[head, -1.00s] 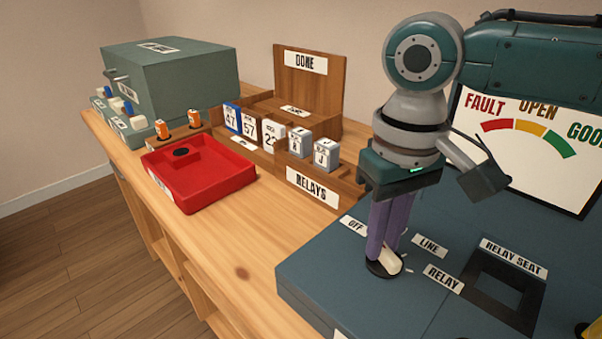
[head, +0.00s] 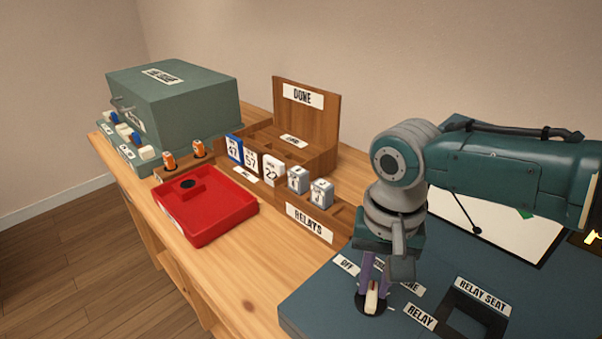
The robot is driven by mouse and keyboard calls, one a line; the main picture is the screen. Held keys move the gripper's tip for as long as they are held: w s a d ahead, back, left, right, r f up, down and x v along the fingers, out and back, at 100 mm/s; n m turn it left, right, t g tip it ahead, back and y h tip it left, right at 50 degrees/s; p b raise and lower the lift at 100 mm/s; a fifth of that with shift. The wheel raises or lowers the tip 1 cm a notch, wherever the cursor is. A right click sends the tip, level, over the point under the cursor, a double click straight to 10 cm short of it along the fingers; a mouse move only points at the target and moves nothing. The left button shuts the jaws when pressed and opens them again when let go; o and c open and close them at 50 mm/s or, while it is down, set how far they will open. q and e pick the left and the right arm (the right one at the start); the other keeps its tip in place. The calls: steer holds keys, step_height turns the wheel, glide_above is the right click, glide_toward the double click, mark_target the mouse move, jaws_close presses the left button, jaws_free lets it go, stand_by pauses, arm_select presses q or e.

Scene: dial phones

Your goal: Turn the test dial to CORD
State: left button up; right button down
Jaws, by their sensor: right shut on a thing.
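The test dial (head: 371,304) is a cream knob on a round black base, set in the blue-grey test panel (head: 322,303). My right gripper (head: 371,288) points down with its purple fingers shut on the knob. A red mark shows at the knob's upper end, which points roughly toward the back of the panel. Labels OFF (head: 347,265), LINE (head: 411,286) and RELAY (head: 420,316) stand around the dial. Another label between OFF and LINE is mostly hidden behind my fingers, so its word cannot be read. My left gripper is out of view.
A RELAY SEAT recess (head: 473,313) lies right of the dial. The meter (head: 505,226) is largely covered by my right arm. Left are a red tray (head: 207,222), a RELAYS rack (head: 311,221), a DONE stand (head: 318,120) and a green box (head: 172,101).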

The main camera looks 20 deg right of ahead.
mark_target(374, 286)
steer(key=shift+m+p, duration=0.35)
steer(key=shift+m, duration=0.25)
steer(key=c, duration=0.8)
jaws_free()
steer(key=shift+d, duration=0.1)
steer(key=shift+r, duration=0.1)
step_height(374, 286, up, 10)
steer(key=p, duration=0.3)
steer(key=shift+p, duration=0.35)
